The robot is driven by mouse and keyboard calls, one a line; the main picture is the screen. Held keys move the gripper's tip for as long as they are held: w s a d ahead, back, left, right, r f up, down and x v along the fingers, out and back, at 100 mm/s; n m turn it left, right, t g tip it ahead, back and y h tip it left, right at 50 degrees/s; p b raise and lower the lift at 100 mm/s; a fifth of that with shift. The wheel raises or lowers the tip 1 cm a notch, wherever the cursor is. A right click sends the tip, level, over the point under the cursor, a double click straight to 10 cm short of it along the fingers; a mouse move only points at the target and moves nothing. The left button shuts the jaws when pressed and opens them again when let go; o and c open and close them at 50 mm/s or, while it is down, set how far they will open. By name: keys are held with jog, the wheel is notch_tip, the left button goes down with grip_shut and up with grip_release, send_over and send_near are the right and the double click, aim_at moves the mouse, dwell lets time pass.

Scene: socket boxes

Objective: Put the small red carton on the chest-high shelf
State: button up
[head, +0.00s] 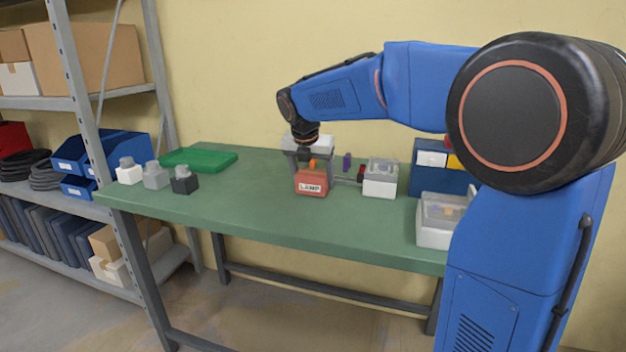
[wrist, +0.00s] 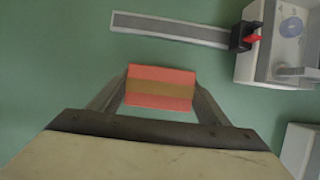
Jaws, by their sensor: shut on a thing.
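The small red carton (head: 311,183), with a white "LAMP" label on its front, is at the middle of the green table. In the wrist view the carton (wrist: 160,88) shows from above, with a tan band across its top. My gripper (head: 309,168) is above the carton with its fingers down. In the wrist view my gripper (wrist: 160,95) has one finger on each side of the carton and is shut on it. I cannot tell whether the carton touches the table. The grey shelf rack stands at the left; its middle board (head: 85,208) is around table height and its upper board (head: 40,103) is higher.
On the green table (head: 250,215) are a green tray (head: 198,160), several grey, white and black socket blocks (head: 155,176), a white box with a grey bar (head: 380,180) and a clear-lidded box (head: 438,220). The upper board holds large brown boxes (head: 90,55); the middle one holds blue bins (head: 112,148).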

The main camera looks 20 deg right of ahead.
jog(key=shift+f, duration=0.25)
jog(key=o, duration=0.7)
jog(key=shift+f, duration=0.1)
jog(key=shift+c, duration=0.2)
jog(key=o, duration=0.4)
jog(key=shift+o, duration=0.2)
